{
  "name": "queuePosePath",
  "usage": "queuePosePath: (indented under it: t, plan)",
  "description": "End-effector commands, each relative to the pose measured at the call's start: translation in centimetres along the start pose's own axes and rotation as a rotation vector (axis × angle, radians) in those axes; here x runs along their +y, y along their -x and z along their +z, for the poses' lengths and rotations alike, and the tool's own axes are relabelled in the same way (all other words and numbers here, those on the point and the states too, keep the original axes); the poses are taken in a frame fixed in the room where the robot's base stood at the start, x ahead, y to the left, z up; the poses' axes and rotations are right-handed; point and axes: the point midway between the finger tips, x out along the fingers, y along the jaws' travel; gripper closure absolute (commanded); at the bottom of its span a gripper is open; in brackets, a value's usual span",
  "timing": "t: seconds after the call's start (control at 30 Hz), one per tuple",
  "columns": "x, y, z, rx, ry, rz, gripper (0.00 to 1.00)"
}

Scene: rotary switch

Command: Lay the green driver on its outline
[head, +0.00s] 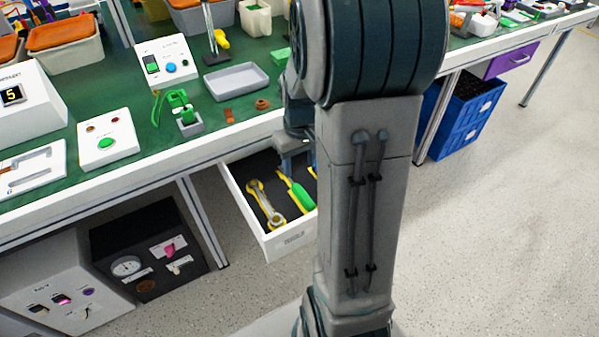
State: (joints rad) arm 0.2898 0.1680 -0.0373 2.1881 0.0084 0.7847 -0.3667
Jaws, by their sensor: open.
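The green driver (302,195) lies in the open white drawer (287,238) under the bench, its green handle toward the drawer's front. Yellow outline (284,176) shows beside and beyond the handle on the dark drawer floor. I cannot tell how exactly the driver lies within it. My gripper (293,163) is open and points down over the back of the drawer, just beyond the driver's handle. My arm hides the drawer's right side, and the gripper partly covers the driver's far end. I cannot tell whether the fingers touch it.
A wrench (266,206) lies on a yellow outline left of the driver. The green-topped bench (215,128) above holds a grey tray (236,81), switch boxes and bins. A dark box (150,250) stands below left; a blue crate (462,118) stands right. Floor at right is clear.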

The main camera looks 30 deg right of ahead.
Motion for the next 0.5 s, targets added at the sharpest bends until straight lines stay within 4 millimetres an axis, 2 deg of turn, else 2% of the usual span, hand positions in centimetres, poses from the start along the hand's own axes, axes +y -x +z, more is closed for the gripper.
queuePosePath:
  t: [0.03, 0.1, 0.27, 0.37, 0.5]
  plan:
    - [0.0, 1.1, 0.0, 0.002, 0.000, 0.001, 0.50]
    - [0.0, 2.0, -0.1, 0.002, 0.000, 0.001, 0.50]
    - [-0.2, 3.1, 0.1, 0.003, 0.001, 0.001, 0.50]
    - [-1.5, 4.1, 0.8, 0.014, 0.001, 0.003, 0.50]
    - [-4.9, 6.0, 3.2, 0.051, -0.002, 0.007, 0.50]
